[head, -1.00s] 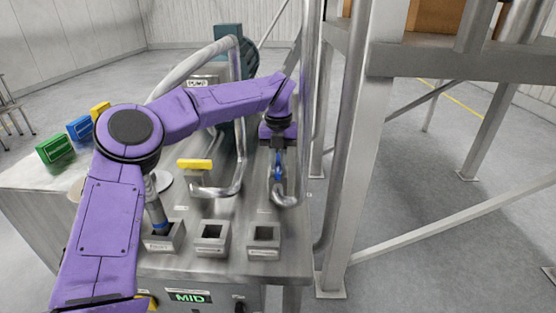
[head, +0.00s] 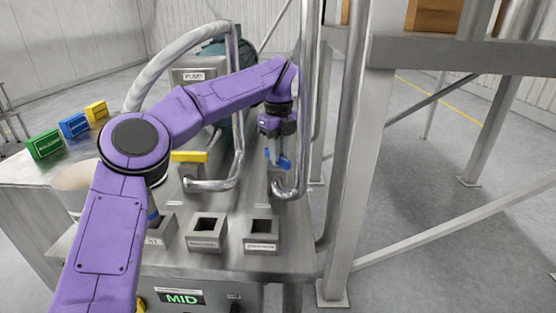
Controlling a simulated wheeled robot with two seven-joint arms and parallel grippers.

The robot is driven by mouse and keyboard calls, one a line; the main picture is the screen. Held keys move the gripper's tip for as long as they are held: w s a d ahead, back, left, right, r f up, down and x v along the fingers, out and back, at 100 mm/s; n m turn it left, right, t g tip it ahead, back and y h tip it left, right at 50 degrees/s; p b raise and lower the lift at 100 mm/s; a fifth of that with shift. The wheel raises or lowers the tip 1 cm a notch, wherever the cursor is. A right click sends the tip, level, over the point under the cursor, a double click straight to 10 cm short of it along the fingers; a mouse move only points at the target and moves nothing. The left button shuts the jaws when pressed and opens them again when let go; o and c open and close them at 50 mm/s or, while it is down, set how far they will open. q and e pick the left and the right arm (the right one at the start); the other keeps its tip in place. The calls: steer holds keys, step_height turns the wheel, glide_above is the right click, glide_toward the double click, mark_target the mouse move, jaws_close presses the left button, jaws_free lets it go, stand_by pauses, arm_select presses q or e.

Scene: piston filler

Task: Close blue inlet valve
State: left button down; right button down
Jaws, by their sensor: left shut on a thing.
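The blue inlet valve handle (head: 284,163) sits on the right-hand pipe, low beside the tall vertical tube. My left gripper (head: 276,152) reaches down to it from above and is shut on the blue handle. The fingers cover part of the handle, so its exact angle is hard to tell. A yellow valve handle (head: 188,156) lies crosswise on the pipe fitting to the left. My right gripper is not in view.
A pump box (head: 200,76) and curved pipe (head: 150,75) stand behind my arm. Square sockets (head: 207,228) line the machine's front. Green (head: 45,144), blue (head: 74,125) and yellow (head: 96,111) blocks lie at left. A steel frame post (head: 352,150) stands at right.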

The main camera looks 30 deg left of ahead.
arm_select(q)
steer(key=n+b, duration=0.3)
steer(key=n, duration=0.2)
steer(key=shift+w+f+n+b, duration=0.2)
steer(key=shift+n+b, duration=0.1)
steer(key=shift+b, duration=0.1)
steer(key=shift+w+r+n+b, duration=0.15)
steer(key=shift+n+b, duration=0.95)
steer(key=shift+n, duration=1.1)
steer(key=shift+a, duration=0.1)
steer(key=c, duration=1.1)
jaws_free()
step_height(320, 180, up, 11)
steer(key=p, duration=0.7)
steer(key=shift+f+p, duration=0.2)
steer(key=shift+p, duration=0.2)
